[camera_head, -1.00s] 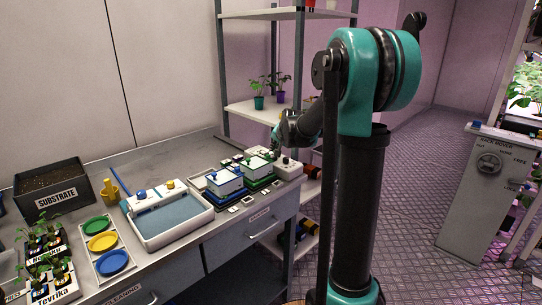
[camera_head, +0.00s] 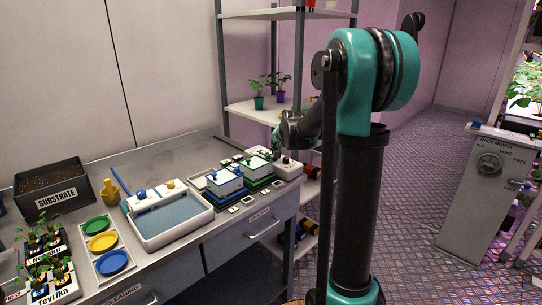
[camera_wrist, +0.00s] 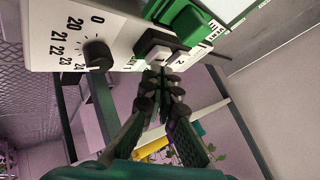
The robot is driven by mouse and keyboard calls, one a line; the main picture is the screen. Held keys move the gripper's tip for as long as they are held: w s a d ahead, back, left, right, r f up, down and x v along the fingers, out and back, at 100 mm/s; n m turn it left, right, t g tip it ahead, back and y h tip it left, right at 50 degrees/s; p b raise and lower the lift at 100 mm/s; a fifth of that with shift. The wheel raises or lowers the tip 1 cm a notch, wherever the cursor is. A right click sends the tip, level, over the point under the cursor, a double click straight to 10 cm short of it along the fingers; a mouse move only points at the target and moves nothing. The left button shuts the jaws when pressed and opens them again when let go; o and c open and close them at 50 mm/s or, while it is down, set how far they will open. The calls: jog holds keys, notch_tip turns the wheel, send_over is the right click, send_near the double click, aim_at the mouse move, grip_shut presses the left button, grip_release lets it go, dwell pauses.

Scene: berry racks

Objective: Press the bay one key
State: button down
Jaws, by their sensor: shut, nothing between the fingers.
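A white control box (camera_wrist: 60,30) fills the top left of the wrist view, with a black knob (camera_wrist: 97,53) and a numbered dial. To the right of the knob is a small white key in a dark frame (camera_wrist: 160,43). A "1" and a "2" are printed near it, but the print is too small to match surely. My gripper (camera_wrist: 156,70) is shut and empty, its tips right at the key's near edge; I cannot tell whether they touch. In the head view the control box (camera_head: 288,166) sits at the bench's right end, my gripper (camera_head: 276,153) just above and behind it.
A green-based unit (camera_head: 258,168) and a blue-based unit (camera_head: 224,182) stand left of the control box. A shelf rack (camera_head: 255,110) with potted plants stands behind. The bench's front edge is near.

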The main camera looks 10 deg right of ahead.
jog(key=shift+f, duration=0.1)
dwell(0.5)
jog(key=shift+f, duration=0.35)
jog(key=shift+r, duration=0.45)
jog(key=shift+r, duration=3)
